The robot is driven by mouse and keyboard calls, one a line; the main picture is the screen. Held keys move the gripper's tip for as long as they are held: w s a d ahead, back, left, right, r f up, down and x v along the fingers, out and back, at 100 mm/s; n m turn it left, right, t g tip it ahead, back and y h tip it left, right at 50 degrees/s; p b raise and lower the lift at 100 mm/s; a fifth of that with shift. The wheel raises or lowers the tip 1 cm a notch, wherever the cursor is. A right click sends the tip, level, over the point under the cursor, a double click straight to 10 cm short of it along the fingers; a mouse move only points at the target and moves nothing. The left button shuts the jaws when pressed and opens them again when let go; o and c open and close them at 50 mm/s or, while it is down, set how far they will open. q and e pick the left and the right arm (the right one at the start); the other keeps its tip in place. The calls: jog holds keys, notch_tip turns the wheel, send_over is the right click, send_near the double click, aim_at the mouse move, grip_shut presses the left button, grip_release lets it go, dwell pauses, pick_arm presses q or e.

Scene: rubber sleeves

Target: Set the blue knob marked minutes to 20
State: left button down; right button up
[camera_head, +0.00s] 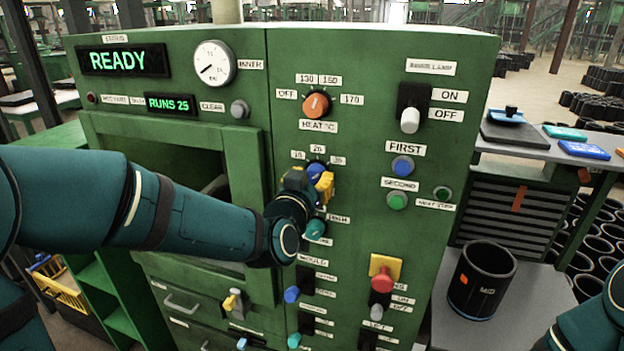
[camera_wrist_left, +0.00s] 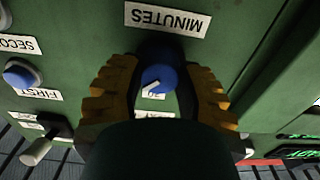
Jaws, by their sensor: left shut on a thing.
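The blue minutes knob (camera_head: 316,170) is on the green panel below the orange heat knob. My left gripper (camera_head: 322,183), with yellow fingers, is shut on it. In the left wrist view the blue knob (camera_wrist_left: 160,78) lies between the two yellow fingers, under the upside-down MINUTES label (camera_wrist_left: 167,19). A white mark on the knob slants to the lower left there, close to the 20 label (camera_wrist_left: 153,95). The labels to either side of 20 are hidden behind the fingers in that view. My right gripper is out of view; only part of its arm shows at the lower right.
The orange heat knob (camera_head: 316,104) sits above, and the blue FIRST button (camera_head: 402,166) and green SECOND button (camera_head: 396,201) sit to the right. A teal knob (camera_head: 315,229) is just below my gripper. A red button (camera_head: 382,279) on yellow is lower right. A black sleeve (camera_head: 480,280) stands on the side table.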

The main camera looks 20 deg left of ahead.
pick_arm(q)
jog(key=shift+f+n+b, duration=0.1)
jog(key=shift+n+b, duration=0.5)
jog(key=shift+b, duration=0.3)
jog(key=n+b, duration=0.3)
jog(key=b, duration=0.1)
jog(key=shift+n+b, duration=0.3)
jog(key=shift+n, duration=0.1)
jog(key=shift+n+b, duration=0.35)
jog(key=shift+n, duration=0.05)
jog(key=shift+n+b, duration=1.35)
jog(key=shift+n, duration=0.15)
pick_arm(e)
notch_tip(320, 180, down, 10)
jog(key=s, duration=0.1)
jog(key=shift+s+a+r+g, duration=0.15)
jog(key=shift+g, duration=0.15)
pick_arm(q)
jog(key=shift+c, duration=2.4)
grip_release()
jog(key=shift+s, duration=0.1)
